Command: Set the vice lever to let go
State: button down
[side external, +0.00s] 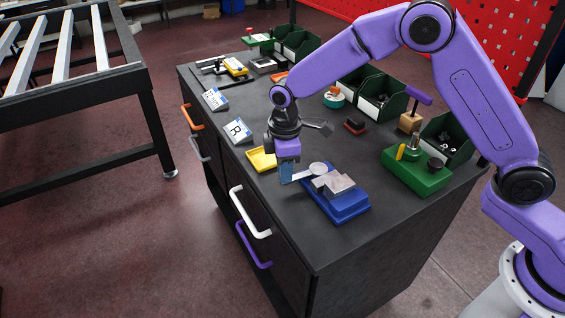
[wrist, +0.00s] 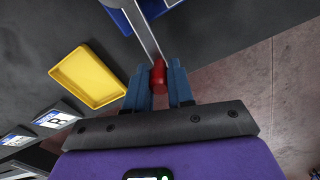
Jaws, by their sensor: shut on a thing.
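The vice has a blue base (side external: 345,205) and grey metal jaws (side external: 338,185), and stands near the front edge of the dark table. Its pale flat lever (side external: 303,177) reaches left from a round light disc (side external: 317,168). In the wrist view the lever bar (wrist: 144,35) ends in a red grip (wrist: 158,76). My gripper (side external: 286,173) is at the lever's outer end, left of the vice. In the wrist view its blue fingers (wrist: 159,90) are shut on the red grip, one on each side. In the side view the fingers hide the red grip.
A yellow tray (side external: 260,159) lies close behind my gripper. A green fixture block (side external: 416,174) stands right of the vice, with green bins (side external: 447,140) behind. Label cards (side external: 236,131) stand along the left edge. A small dark block with red (side external: 355,126) lies mid-table.

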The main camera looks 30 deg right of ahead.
jog(key=shift+s+n, duration=0.5)
jog(key=c, duration=1)
grip_release()
jog(key=shift+r, duration=0.15)
jog(key=shift+r, duration=0.35)
notch_tip(320, 180, up, 16)
jog(key=shift+r, duration=0.25)
